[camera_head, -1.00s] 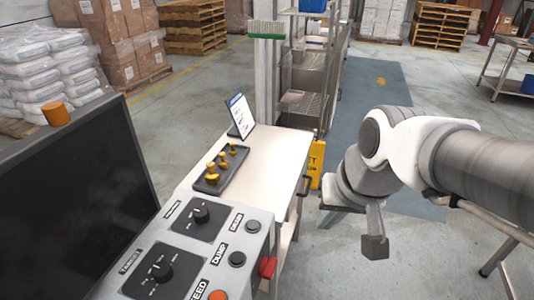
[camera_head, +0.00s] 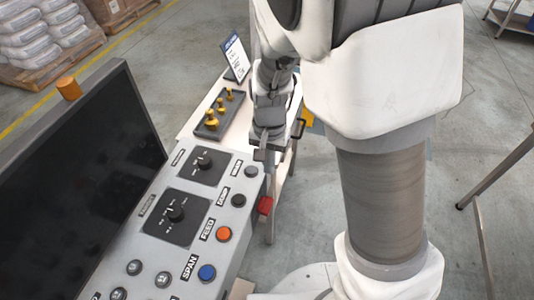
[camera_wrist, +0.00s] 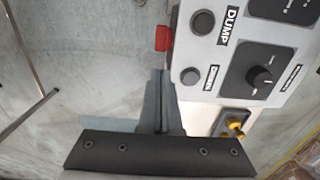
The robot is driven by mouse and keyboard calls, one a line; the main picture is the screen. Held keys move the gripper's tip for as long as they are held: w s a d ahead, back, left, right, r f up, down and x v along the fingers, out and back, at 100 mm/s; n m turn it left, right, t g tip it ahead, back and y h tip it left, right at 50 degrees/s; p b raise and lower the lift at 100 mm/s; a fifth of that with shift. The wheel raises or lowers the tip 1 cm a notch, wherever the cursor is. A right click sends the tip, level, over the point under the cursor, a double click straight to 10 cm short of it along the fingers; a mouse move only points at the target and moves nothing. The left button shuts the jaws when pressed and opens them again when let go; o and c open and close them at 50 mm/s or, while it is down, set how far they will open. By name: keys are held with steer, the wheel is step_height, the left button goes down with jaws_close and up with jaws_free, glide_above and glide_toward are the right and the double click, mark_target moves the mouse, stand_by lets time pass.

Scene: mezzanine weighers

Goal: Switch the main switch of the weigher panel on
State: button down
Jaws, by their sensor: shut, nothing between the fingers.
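The weigher panel (camera_head: 222,243) is a grey box with black dials, round buttons and a dark screen. A red switch handle (camera_head: 265,205) sticks out from its right side wall. The red handle also shows at the top of the wrist view (camera_wrist: 162,38), against the panel's side. My gripper (camera_head: 260,155) is shut and empty, beyond the panel's far right corner and a little short of the red handle. In the wrist view its fingers (camera_wrist: 161,75) point toward the handle, with a gap between them. No other main switch is labelled legibly.
A bench (camera_head: 189,134) behind the panel holds a dark tray of brass weights (camera_head: 213,122) and a tilted card (camera_head: 236,58). A black bench handle (camera_head: 298,128) is close to my gripper. Open floor lies right of the panel.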

mark_target(269, 199)
stand_by(0.3)
step_height(269, 199, down, 14)
steer(key=shift+f+b, duration=0.1)
steer(key=shift+b, duration=0.45)
steer(key=shift+w+d+f+g+y, duration=0.1)
steer(key=shift+w+g+y, duration=0.2)
steer(key=shift+g, duration=0.5)
stand_by(0.3)
steer(key=shift+w+d+f+g+b, duration=0.1)
steer(key=shift+w+f+g+b, duration=0.15)
steer(key=shift+g+b, duration=0.35)
steer(key=shift+w+d+f+b, duration=0.2)
steer(key=shift+w+f+b, duration=0.55)
steer(key=shift+b, duration=0.5)
steer(key=shift+f+b, duration=0.3)
steer(key=shift+b, duration=0.05)
